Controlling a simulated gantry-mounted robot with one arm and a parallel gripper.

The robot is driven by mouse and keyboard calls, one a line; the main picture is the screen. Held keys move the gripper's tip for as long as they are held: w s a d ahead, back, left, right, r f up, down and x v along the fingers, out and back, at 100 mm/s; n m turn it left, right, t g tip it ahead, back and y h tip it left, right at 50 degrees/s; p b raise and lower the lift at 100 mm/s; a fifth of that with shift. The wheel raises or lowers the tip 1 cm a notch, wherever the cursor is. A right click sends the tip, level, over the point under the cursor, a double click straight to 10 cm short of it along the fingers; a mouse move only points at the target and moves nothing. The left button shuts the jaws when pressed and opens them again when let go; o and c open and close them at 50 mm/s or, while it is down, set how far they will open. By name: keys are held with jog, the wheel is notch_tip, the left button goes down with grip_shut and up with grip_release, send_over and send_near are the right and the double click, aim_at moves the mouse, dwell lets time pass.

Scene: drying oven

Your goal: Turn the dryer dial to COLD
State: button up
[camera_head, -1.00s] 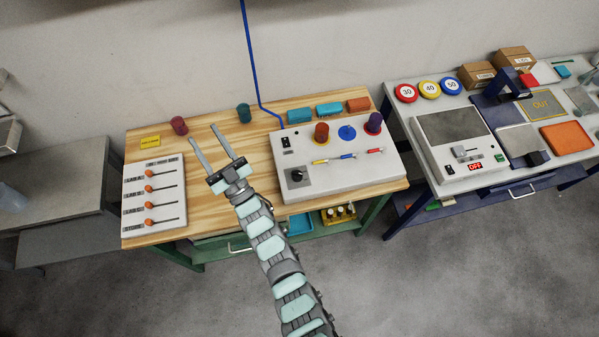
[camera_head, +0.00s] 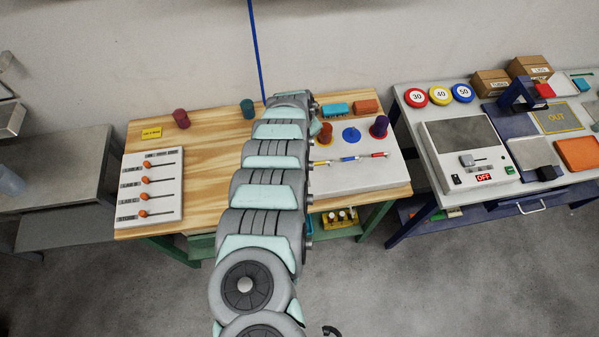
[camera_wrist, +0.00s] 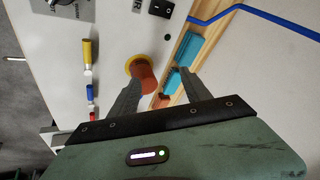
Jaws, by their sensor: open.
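The white dryer panel (camera_head: 350,178) sits on the right part of the wooden bench; my arm covers its left side, including the dial, in the head view. In the wrist view the black dial (camera_wrist: 64,3) is at the top left edge on a grey plate, cut off by the frame, so its setting cannot be read. My gripper (camera_wrist: 160,76) is open and empty over the panel, beside an orange cylinder (camera_wrist: 143,72) partly behind the left finger. Contact cannot be told. The dial is apart from the fingers. My gripper is hidden in the head view.
Orange (camera_head: 325,132), blue (camera_head: 351,135) and purple (camera_head: 379,126) pieces stand on the panel. A black switch (camera_wrist: 161,7) shows in the wrist view. Cyan blocks (camera_wrist: 187,50) lie behind the panel.

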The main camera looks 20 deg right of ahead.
jog(key=s+a+m+g+y, duration=0.3)
jog(key=s+a+g+y, duration=0.1)
jog(key=s+a, duration=0.55)
jog(key=f, duration=0.8)
jog(key=shift+s+d+f, duration=0.3)
jog(key=shift+s+f, duration=0.05)
jog(key=shift+f, duration=0.05)
jog(key=shift+a+f, duration=0.15)
jog(key=shift+f, duration=0.35)
jog(key=shift+c, duration=0.4)
grip_shut()
